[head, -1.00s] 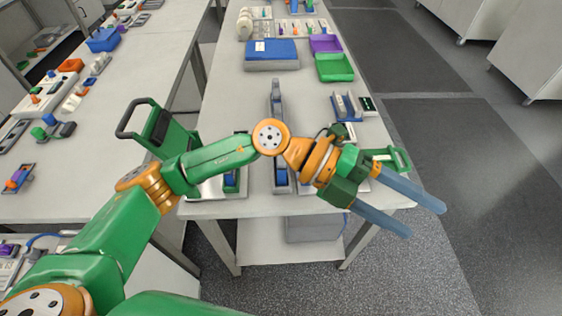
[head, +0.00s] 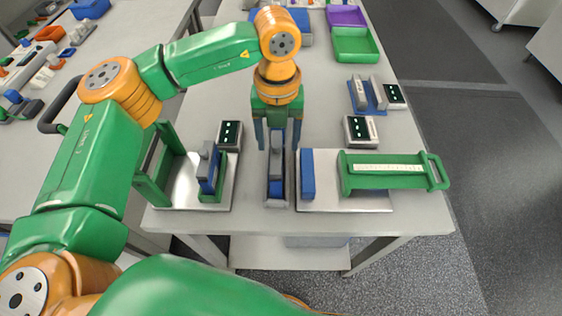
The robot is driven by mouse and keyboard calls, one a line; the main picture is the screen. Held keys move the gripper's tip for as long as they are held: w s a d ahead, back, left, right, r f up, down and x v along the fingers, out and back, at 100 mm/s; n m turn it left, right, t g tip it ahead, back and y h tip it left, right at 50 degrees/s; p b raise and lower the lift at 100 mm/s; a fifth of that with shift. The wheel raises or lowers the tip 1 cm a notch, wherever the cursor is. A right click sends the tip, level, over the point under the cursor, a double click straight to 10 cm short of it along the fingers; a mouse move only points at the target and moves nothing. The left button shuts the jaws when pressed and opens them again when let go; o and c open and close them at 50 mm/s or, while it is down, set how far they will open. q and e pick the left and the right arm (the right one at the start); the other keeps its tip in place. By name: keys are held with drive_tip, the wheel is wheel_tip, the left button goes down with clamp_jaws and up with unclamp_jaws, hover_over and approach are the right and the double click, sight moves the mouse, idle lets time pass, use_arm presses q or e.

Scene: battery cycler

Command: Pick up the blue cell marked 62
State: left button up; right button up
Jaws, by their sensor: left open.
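My left gripper (head: 279,146) points down with its fingers open, above a narrow grey channel (head: 267,190) near the front of the table. A blue cell (head: 277,187) lies low in that channel, and a grey upright part stands just behind it. The fingers seem to be either side of the channel; whether they touch anything I cannot tell. Another blue block (head: 307,172) stands on the light plate to the right. A further blue piece (head: 206,178) sits in the green-framed fixture at left. No number 62 is legible on any of them. My right gripper is not in view.
A green handled frame (head: 385,183) with a pale strip covers part of the right plate. Small meters with dark displays (head: 230,133) (head: 360,130) stand behind. A blue holder (head: 370,95) and a green tray (head: 355,45) are farther back.

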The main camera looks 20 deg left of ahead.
use_arm(q)
drive_tip(key=f+p, duration=0.1)
drive_tip(key=s+f+p, duration=0.1)
drive_tip(key=f+p, duration=0.1)
drive_tip(key=shift+a+f, duration=0.15)
drive_tip(key=shift+f, duration=0.05)
drive_tip(key=f, duration=0.3)
drive_tip(key=shift+w+f, duration=0.2)
drive_tip(key=shift+f, duration=0.05)
drive_tip(key=shift+s, duration=0.15)
drive_tip(key=shift+c, duration=0.7)
clamp_jaws()
drive_tip(key=shift+r, duration=0.1)
